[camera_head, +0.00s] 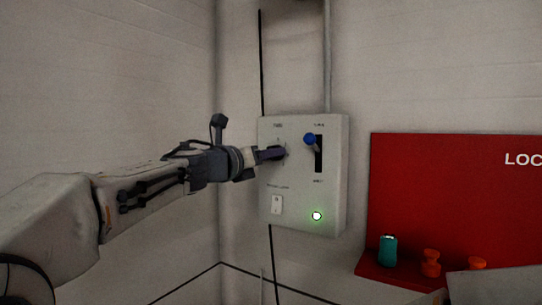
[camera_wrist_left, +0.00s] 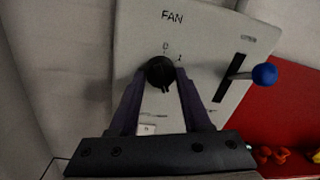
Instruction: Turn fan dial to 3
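The fan dial (camera_wrist_left: 160,71) is a round black knob on a pale grey wall box (camera_head: 334,190), below the label FAN. A pointer-like part of the knob faces down; the marks around it are only partly readable. My left gripper (camera_wrist_left: 161,76) has one finger on each side of the dial, very close to its edges. It is too dark to tell whether both fingers press on it. In the head view my left gripper (camera_head: 280,153) reaches the box from the left and hides most of the dial. My right gripper is not in view.
A lever with a blue knob (camera_head: 310,139) stands in a slot right of the dial. Below are a small white switch (camera_head: 277,205) and a lit green lamp (camera_head: 317,216). A red board (camera_head: 450,190) at right has a shelf with a teal can (camera_head: 388,251) and orange items (camera_head: 431,262).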

